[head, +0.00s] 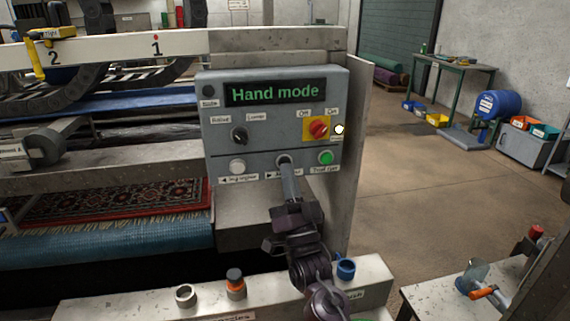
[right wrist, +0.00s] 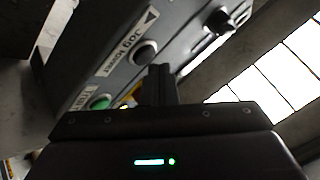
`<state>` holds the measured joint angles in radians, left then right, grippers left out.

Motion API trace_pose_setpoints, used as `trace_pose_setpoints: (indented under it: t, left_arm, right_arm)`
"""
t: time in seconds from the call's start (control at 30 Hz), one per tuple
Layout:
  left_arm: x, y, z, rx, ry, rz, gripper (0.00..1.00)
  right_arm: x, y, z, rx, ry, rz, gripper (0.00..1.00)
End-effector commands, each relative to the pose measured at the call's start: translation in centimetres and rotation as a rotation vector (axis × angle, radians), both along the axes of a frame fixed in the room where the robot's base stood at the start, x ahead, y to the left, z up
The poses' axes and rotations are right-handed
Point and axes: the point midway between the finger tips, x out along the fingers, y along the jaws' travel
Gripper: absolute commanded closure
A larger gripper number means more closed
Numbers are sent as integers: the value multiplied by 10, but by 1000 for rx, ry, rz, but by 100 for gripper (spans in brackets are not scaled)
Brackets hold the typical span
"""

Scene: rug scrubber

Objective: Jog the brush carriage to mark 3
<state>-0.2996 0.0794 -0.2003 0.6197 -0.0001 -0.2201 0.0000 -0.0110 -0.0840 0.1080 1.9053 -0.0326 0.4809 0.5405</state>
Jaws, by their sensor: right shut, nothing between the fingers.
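The grey control panel (head: 270,122) has a display reading "Hand mode". Below are a white button (head: 237,166) with a left-arrow label, a middle button with a right-arrow label, and a green button (head: 325,157). My right gripper (head: 285,165) is shut and empty, its tip in front of the middle button. In the right wrist view the fingers (right wrist: 161,78) are close to the button (right wrist: 146,53) labelled "Jog lower"; contact cannot be told. The white beam (head: 110,48) shows marks 2 and 1, with a yellow pointer (head: 35,52) left of 2. Mark 3 and my left gripper are not in view.
A red-yellow switch (head: 317,128) and a dark selector knob (head: 239,135) are on the panel. A patterned rug (head: 120,200) lies in the machine at left. Open floor (head: 420,170) lies to the right.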

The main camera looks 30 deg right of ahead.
Motion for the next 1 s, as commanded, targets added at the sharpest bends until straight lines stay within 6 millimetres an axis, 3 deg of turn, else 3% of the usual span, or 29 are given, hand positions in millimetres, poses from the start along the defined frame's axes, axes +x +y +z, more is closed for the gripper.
trace_pose_setpoints:
  t: [1.0]
  left_arm:
    - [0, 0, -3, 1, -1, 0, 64]
  right_arm:
    - [9, -3, 0, -1, 0, -1, 100]
